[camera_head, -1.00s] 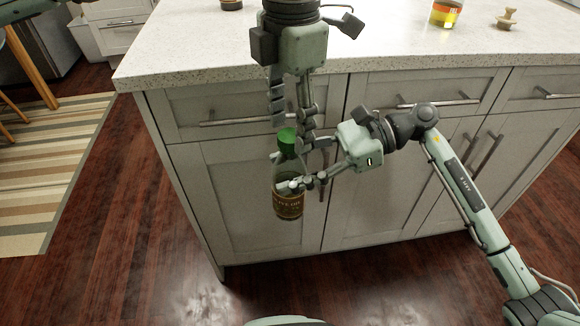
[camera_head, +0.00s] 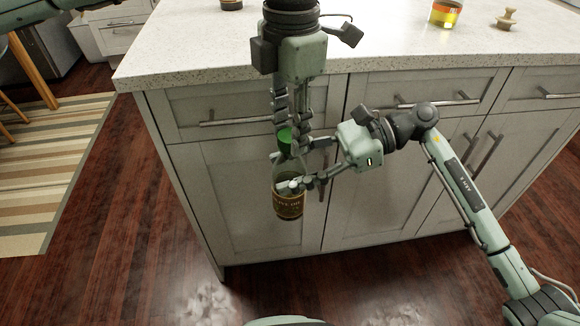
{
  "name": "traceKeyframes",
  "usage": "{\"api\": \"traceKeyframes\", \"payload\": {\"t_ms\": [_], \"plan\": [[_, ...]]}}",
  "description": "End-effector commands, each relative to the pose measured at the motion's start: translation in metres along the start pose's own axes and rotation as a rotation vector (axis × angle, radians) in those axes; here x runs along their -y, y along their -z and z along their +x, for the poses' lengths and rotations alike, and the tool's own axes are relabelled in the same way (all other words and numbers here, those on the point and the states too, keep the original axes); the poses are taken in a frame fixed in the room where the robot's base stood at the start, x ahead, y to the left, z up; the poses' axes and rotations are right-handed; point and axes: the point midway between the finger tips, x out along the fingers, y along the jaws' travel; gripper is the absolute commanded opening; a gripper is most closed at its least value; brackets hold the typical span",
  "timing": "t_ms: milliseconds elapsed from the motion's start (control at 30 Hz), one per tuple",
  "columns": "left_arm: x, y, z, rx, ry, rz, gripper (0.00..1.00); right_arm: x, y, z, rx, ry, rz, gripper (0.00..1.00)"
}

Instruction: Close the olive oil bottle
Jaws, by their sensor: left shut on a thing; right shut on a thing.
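The olive oil bottle (camera_head: 288,207) is held upright in front of the cabinet, with a dark label on its lower body. Its green cap (camera_head: 284,139) is at the top of the bottle, partly covered by fingers. I cannot tell how tightly it is seated. My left gripper (camera_head: 290,146) points down from above and is shut on the green cap. My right gripper (camera_head: 297,181) comes in from the right and is shut on the bottle's body, below the cap. The bottle's neck is partly hidden by the fingers.
The white speckled counter (camera_head: 200,50) lies behind the grippers. A glass jar with yellow and orange contents (camera_head: 446,14) and a small wooden object (camera_head: 507,18) stand on it at the right. Cabinet doors and handles (camera_head: 235,121) are close behind the bottle.

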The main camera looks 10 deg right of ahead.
Motion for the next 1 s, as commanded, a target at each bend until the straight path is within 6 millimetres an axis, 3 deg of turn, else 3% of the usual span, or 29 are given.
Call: {"api": "traceKeyframes", "payload": {"t_ms": [67,100,267,667,1000], "plan": [[0.0,0.0,0.0,0.0,-0.001,-0.001,0.0,0.0,-0.001,0.0,0.002,0.0,-0.002,0.0],[0.0,0.0,0.0,0.0,-0.001,-0.001,0.39,0.0,-0.001,0.0,0.002,0.0,-0.002,0.0],[0.0,0.0,0.0,0.0,-0.001,-0.001,0.58,0.0,-0.001,0.0,0.002,0.0,-0.002,0.0],[-0.001,-0.001,-0.009,0.002,-0.002,-0.001,0.58,0.0,-0.001,0.0,0.002,0.0,-0.002,0.0],[-0.001,-0.001,-0.076,0.002,-0.003,-0.002,0.58,0.0,-0.001,0.0,0.002,0.0,-0.002,0.0]]}}
